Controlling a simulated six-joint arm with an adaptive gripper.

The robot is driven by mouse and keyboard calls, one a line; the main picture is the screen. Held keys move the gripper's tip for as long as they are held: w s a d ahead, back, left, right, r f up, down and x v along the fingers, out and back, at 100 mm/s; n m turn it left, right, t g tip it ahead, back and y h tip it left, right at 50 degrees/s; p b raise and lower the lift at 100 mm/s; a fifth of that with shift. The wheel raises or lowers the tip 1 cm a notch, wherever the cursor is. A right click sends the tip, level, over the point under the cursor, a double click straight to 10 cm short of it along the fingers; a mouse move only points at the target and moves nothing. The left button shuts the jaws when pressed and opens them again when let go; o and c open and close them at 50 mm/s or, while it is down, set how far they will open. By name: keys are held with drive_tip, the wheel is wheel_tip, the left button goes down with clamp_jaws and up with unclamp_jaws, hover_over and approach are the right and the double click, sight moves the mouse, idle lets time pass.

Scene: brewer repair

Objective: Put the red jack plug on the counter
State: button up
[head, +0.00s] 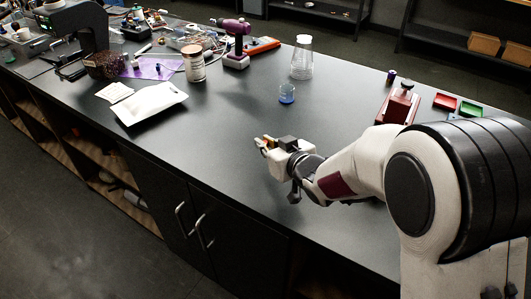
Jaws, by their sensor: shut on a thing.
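My gripper (262,144) is above the front middle part of the dark counter (225,130), with its fingers pointing left. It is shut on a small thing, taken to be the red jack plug. The fingers hide most of it, and its shape and colour cannot be made out clearly. An orange-brown patch shows at the fingers. I cannot tell how high above the counter the gripper is. No other red jack plug can be made out on the counter.
A blue-bottomed glass (286,94) and a clear flask (302,58) stand beyond my gripper. A white tray (149,103), a jar (194,64) and a purple drill (235,42) stand left. Red (445,101) and green (470,109) trays lie right. The counter around my gripper is clear.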

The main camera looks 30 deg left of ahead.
drive_tip(key=shift+f, duration=1.9)
drive_tip(key=shift+f, duration=0.15)
drive_tip(key=o, duration=0.8)
drive_tip(key=shift+c, duration=0.2)
drive_tip(key=shift+r, duration=0.2)
drive_tip(key=shift+v, duration=6)
drive_tip(key=shift+w+d, duration=0.1)
